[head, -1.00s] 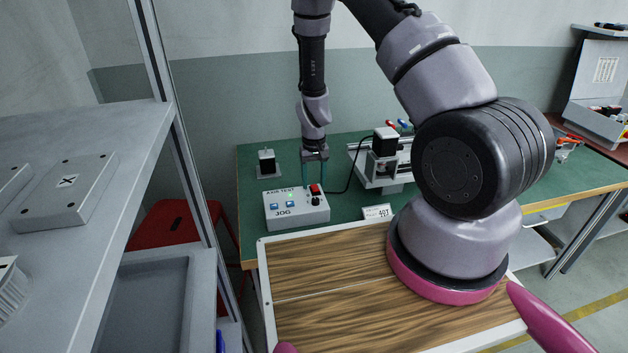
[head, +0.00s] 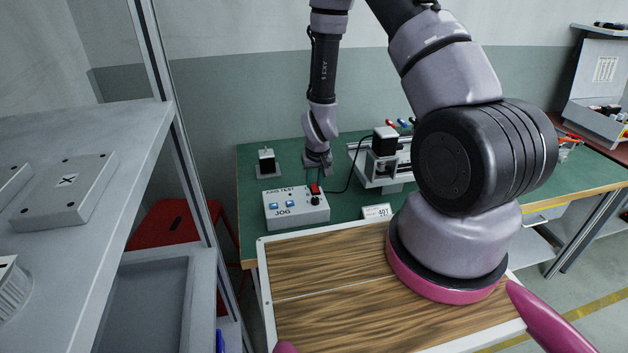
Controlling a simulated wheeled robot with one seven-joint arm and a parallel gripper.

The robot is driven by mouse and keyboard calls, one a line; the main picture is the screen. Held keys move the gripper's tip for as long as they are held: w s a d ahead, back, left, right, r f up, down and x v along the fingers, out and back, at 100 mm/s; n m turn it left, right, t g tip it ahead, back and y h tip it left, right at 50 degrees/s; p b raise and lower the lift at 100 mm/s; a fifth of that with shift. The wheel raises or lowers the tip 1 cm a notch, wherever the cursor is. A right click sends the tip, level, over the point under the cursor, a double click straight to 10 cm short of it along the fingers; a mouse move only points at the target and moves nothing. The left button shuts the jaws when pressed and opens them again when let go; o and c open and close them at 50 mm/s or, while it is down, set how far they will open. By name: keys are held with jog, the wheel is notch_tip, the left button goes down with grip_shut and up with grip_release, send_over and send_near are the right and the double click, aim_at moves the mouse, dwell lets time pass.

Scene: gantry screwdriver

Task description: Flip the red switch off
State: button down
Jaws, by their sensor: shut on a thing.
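The red switch (head: 314,188) is on top of the white control box (head: 296,211), near its back right corner. The box is marked "AXIS TEST" and "JOG" and has two blue buttons and a black knob on it. My gripper (head: 317,182) reaches down from above, with its fingers together at the red switch. It looks shut on the switch, though the fingertips are small and the contact is hard to make out. The switch's exact tilt is too small to tell.
A black cable (head: 346,178) runs from behind the box to a small gantry machine (head: 384,165) on the right. A motor block (head: 267,164) stands at the back left of the green table (head: 250,185).

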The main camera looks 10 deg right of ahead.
jog(key=shift+s+t, duration=0.1)
jog(key=shift+t, duration=0.2)
jog(key=c, duration=0.7)
grip_release()
jog(key=v, duration=1)
jog(key=shift+s+r, duration=0.1)
jog(key=shift+r, duration=0.25)
